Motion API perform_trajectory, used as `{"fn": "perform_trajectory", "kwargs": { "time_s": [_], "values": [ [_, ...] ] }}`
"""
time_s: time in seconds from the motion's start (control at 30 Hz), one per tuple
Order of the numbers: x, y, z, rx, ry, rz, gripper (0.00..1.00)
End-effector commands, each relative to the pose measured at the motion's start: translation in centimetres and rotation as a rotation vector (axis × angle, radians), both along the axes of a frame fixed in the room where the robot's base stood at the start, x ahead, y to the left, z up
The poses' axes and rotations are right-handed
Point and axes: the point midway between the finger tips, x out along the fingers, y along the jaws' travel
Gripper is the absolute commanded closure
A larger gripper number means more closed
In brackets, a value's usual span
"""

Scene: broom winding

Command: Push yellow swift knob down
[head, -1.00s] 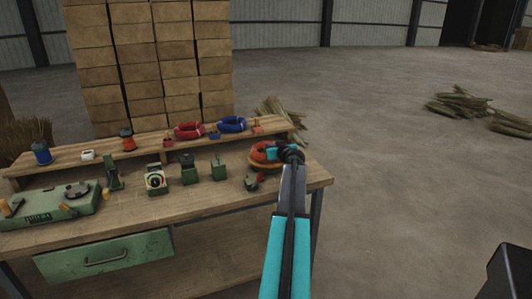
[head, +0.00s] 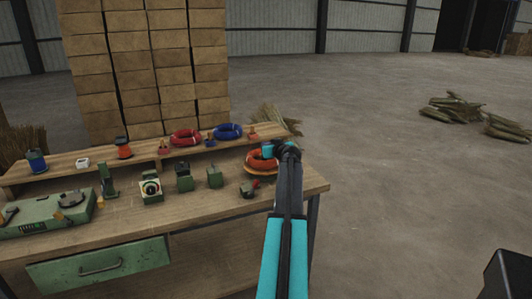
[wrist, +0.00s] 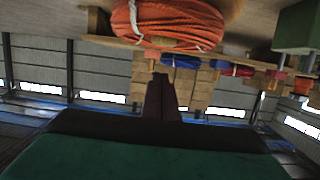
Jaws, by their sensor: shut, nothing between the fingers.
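An orange coil (head: 262,159) sits on a round wooden disc at the right end of the workbench; I take this to be the swift. It fills the top of the wrist view (wrist: 168,22), which appears upside down. I cannot make out a yellow knob on it; the coil or my arm may hide it. My gripper shows in the wrist view (wrist: 161,90) with its dark fingers together and empty, apart from the coil in the picture. In the head view my arm's dark wrist covers the coil's right side, and the fingertips are not clear.
A raised shelf behind holds a red coil (head: 185,137) and a blue coil (head: 228,131). Open floor lies to the right.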

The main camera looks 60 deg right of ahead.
Motion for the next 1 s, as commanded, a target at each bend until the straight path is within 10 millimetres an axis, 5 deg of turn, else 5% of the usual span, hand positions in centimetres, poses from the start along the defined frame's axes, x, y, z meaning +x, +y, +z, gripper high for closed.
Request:
{"fn": "perform_trajectory", "kwargs": {
  "time_s": [0.7, 1.0],
  "values": [
    [-6.5, 4.8, 1.8, 0.0, -0.001, 0.0, 1.0],
    [-7.7, 5.8, 2.2, 0.0, -0.001, 0.001, 1.0]
  ]
}}
